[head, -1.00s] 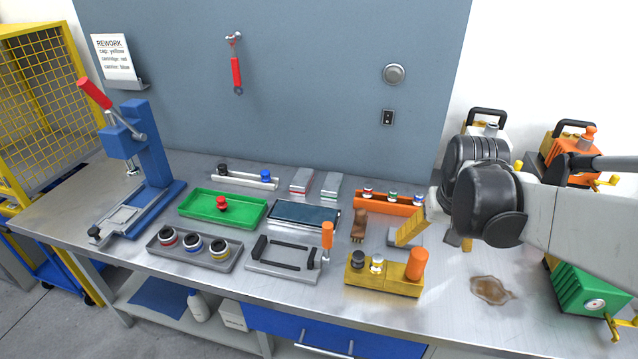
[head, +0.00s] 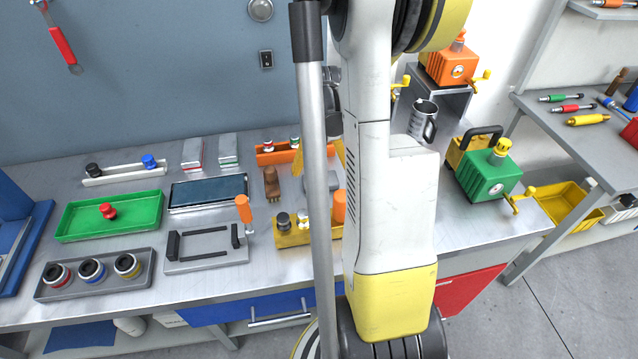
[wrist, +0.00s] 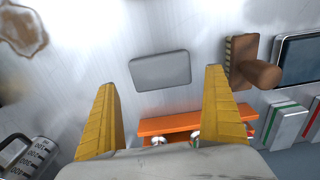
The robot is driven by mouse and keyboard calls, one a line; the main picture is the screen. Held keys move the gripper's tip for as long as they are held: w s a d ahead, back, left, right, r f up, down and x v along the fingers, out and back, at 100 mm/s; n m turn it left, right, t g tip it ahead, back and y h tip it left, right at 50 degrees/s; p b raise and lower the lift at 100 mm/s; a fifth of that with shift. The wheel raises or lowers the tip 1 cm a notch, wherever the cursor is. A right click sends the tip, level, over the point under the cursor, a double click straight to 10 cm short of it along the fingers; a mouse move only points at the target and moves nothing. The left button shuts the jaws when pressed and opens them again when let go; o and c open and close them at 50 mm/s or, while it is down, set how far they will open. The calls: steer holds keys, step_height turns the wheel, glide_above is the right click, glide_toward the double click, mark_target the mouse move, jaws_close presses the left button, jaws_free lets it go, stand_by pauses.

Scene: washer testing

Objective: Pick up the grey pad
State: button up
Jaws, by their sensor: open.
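The grey pad (wrist: 160,70) is a small flat rounded rectangle lying on the metal bench in the wrist view. My gripper (wrist: 160,82) is open, with its two yellow fingers apart on either side of the pad in that view and nothing between them. The height of the fingertips above the bench is hard to tell.
A wooden-handled brush (wrist: 243,62) lies close right of the pad in the wrist view. An orange rack (wrist: 180,123) lies just below it. A yellow block with knobs (head: 293,236) stands nearby in the head view.

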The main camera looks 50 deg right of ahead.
mark_target(320, 179)
step_height(320, 179, down, 5)
steer(key=shift+r+b, duration=0.1)
steer(key=shift+b, duration=1.1)
steer(key=shift+r, duration=0.1)
steer(key=c, duration=0.8)
steer(key=shift+o, duration=0.2)
steer(key=shift+r, duration=0.1)
step_height(320, 179, up, 5)
steer(key=p, duration=0.2)
steer(key=shift+f+p, duration=0.2)
steer(key=shift+p, duration=0.2)
steer(key=s+d+r+p, duration=0.3)
steer(key=s+d+r, duration=0.3)
steer(key=s, duration=0.3)
steer(key=shift+s+d, duration=0.2)
steer(key=shift+s, duration=0.1)
steer(key=shift+o, duration=0.2)
steer(key=shift+r, duration=0.1)
steer(key=c, duration=0.3)
